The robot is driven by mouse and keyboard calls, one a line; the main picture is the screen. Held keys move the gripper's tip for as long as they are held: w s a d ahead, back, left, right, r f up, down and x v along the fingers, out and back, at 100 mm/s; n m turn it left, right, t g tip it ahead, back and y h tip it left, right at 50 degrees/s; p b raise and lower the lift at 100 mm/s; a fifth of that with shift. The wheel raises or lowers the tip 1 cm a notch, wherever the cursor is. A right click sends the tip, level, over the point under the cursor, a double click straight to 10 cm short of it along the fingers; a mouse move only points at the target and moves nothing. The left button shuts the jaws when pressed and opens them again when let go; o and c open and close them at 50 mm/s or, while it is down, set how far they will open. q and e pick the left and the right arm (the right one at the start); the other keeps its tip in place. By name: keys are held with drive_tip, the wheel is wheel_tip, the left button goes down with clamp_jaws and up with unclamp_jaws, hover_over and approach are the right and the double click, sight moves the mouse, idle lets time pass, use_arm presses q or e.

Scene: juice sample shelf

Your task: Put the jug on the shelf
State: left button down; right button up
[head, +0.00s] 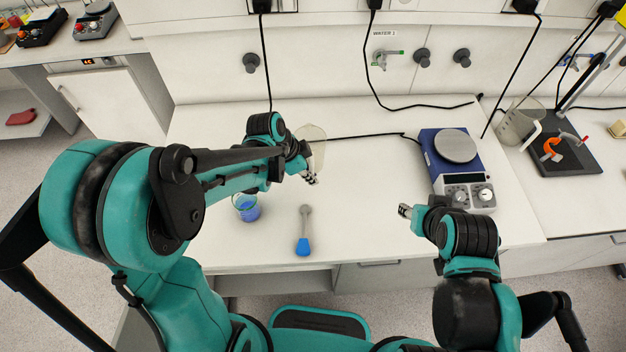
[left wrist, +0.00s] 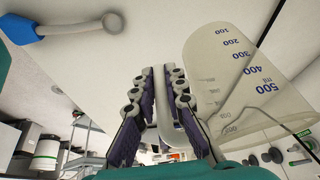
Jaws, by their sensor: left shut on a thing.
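The clear jug (head: 315,145) with blue volume marks is at the back left of the white bench. In the left wrist view the jug (left wrist: 235,75) fills the right side, and its handle (left wrist: 163,110) lies between the fingers. My left gripper (head: 308,174) is shut on the handle; in the left wrist view (left wrist: 163,95) its fingers are on both sides of it. I cannot tell whether the jug touches the bench. My right gripper (head: 405,211) is over the bench's right part, apart from the jug; its opening is unclear. I cannot identify the shelf with certainty.
A blue hotplate (head: 456,166) stands at the right. Another clear beaker (head: 516,124) stands beyond it. Black cables cross the back. The middle of the bench is clear.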

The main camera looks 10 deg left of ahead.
use_arm(q)
drive_tip(key=shift+w+d+f, duration=0.1)
drive_tip(key=shift+w+f, duration=0.35)
drive_tip(key=shift+w, duration=0.25)
drive_tip(key=b, duration=0.1)
hover_over(312, 191)
wheel_tip(312, 191, down, 4)
drive_tip(key=shift+w+f, duration=0.1)
drive_tip(key=shift+w, duration=0.05)
drive_tip(key=c, duration=1.6)
unclamp_jaws()
drive_tip(key=shift+b, duration=0.3)
